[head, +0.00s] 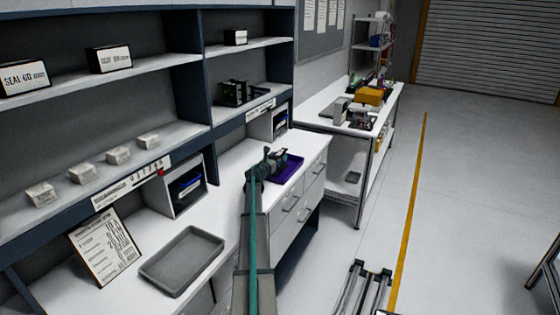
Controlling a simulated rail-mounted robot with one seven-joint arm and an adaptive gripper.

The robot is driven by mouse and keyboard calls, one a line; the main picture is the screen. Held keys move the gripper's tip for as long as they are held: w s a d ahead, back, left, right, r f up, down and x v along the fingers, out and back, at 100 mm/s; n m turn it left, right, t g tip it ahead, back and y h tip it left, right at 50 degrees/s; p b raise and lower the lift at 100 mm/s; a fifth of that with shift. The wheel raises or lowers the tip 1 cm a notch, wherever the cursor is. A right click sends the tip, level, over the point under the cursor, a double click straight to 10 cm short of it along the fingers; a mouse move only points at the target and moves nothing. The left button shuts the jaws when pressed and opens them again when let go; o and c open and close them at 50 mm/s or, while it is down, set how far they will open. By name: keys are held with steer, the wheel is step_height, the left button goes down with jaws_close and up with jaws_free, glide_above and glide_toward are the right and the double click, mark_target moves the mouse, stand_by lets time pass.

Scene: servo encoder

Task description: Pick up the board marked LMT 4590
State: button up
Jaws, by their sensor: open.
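No marking LMT 4590 can be read in the head view, so I cannot tell which thing is that board. Some dark, greenish board-like parts (238,93) stand upright on the middle shelf of the right-hand bay. My gripper (277,157) is at the far end of my outstretched arm, over the right part of the white workbench. It is open, small in the picture and partly hidden by my own wrist. A purple tray or mat (291,171) lies on the bench just beside and below it. I cannot tell whether anything lies on the mat behind the gripper.
A grey empty tray (182,262) and a leaning printed sheet (104,246) stand on the near bench. White cubbies (183,187) sit under the shelves. Small boxes (118,155) line the left shelf.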

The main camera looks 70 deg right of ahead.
jaws_close()
stand_by(0.3)
